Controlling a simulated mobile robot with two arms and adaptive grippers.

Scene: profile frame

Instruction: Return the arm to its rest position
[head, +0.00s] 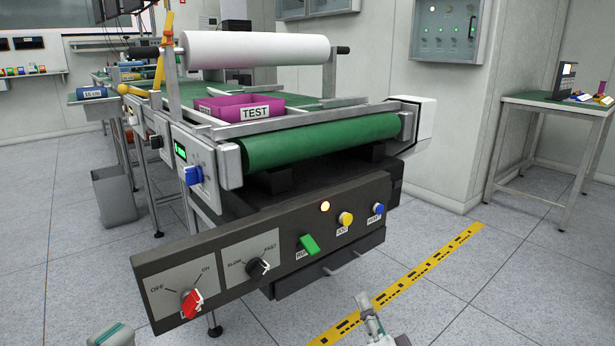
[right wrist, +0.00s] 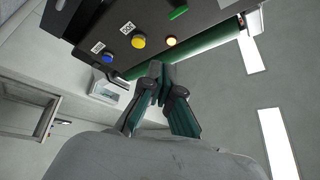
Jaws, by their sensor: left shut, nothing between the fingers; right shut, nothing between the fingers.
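My right gripper (head: 366,300) is at the bottom of the head view, in front of the machine's black control panel (head: 225,270). In the right wrist view, the fingers of the right gripper (right wrist: 158,76) come together at the tips, with nothing between them. No contact with the panel shows. The left gripper's fingers cannot be seen.
The panel carries a red switch (head: 191,303), black knob (head: 259,267), green switch (head: 308,244), yellow knob (head: 345,219) and blue knob (head: 378,209). Above are a green roller (head: 320,142) and a purple TEST tray (head: 220,106). Floor right of the yellow strip (head: 430,262) is free.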

